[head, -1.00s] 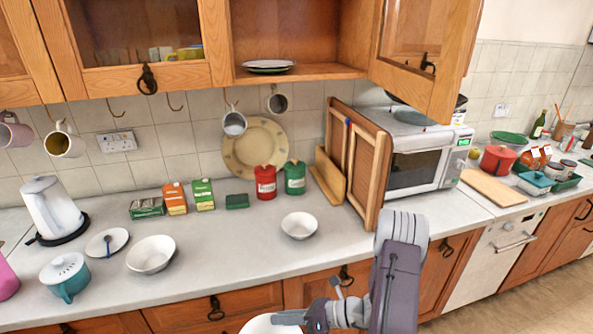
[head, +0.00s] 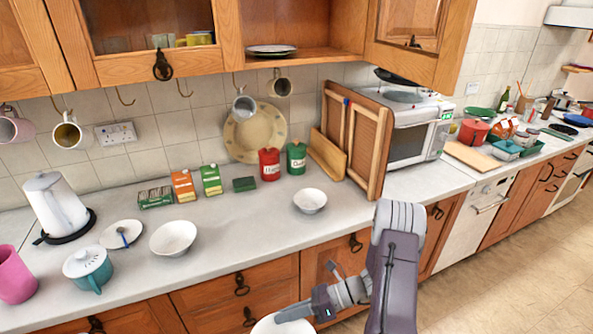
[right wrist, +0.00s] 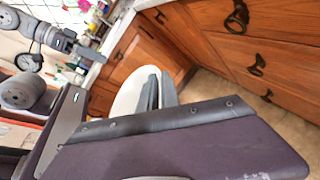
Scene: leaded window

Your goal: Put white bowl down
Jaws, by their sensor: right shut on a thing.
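A white bowl (head: 272,326) is at the bottom edge of the head view, partly cut off, in front of the lower drawers. My right gripper (head: 290,314) is shut on its rim. In the right wrist view the bowl (right wrist: 128,97) shows as a white curve behind the gripper's fingers (right wrist: 160,92). Two other white bowls stand upright on the counter: a larger one (head: 173,238) left of centre and a smaller one (head: 310,200) nearer the wooden rack. My left gripper (right wrist: 40,28) seems to show small at the upper left of the wrist view; its fingers are unclear.
The pale counter (head: 245,225) is bare between the two bowls. Cartons and tins line the back. An open cabinet door (head: 425,38) hangs above the microwave (head: 415,140).

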